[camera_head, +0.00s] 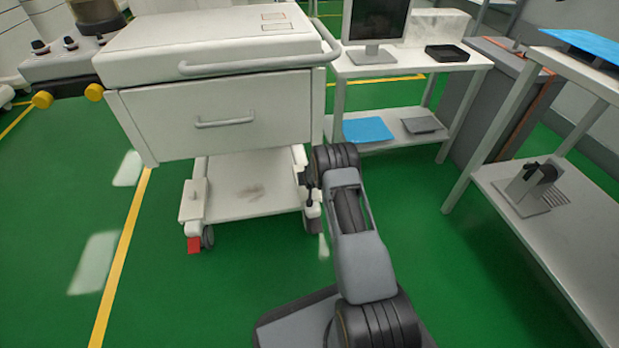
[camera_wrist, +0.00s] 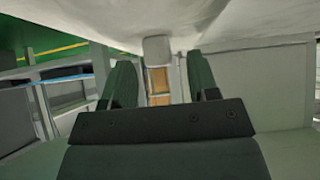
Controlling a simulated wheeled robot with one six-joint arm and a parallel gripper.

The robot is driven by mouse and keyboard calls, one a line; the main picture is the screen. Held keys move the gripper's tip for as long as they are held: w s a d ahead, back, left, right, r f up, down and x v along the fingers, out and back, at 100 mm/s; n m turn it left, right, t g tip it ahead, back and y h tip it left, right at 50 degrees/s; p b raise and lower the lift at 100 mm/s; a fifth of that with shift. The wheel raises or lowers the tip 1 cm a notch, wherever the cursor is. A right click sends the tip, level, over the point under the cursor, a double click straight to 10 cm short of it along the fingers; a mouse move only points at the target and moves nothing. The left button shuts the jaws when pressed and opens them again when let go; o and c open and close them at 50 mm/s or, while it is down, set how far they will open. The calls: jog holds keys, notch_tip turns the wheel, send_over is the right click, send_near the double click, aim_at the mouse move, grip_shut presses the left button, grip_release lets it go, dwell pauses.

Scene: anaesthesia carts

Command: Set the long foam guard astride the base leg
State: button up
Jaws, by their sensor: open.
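The white cart (camera_head: 215,75) stands at the left with a drawer above a low base. Its base leg (camera_head: 192,200) at the front left ends in a caster with a red block (camera_head: 194,244). I cannot pick out a long foam guard with certainty in either view. My gripper shows in the wrist view (camera_wrist: 160,78) with its two dark fingers apart and nothing clearly held between them. A pale rounded piece (camera_wrist: 157,49) and a pale surface lie beyond and above the fingers. In the head view my arm reaches to the cart's right side and hides most of the gripper.
A white table (camera_head: 440,62) with a monitor (camera_head: 378,20) and a black tray (camera_head: 447,53) stands behind; a blue sheet (camera_head: 367,130) lies on its lower shelf. A shelved bench (camera_head: 560,215) stands at the right. Green floor is open at the left.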

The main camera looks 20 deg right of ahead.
jog(key=p+v, duration=0.5)
jog(key=v, duration=0.8)
jog(key=shift+p, duration=0.4)
jog(key=shift+s, duration=0.15)
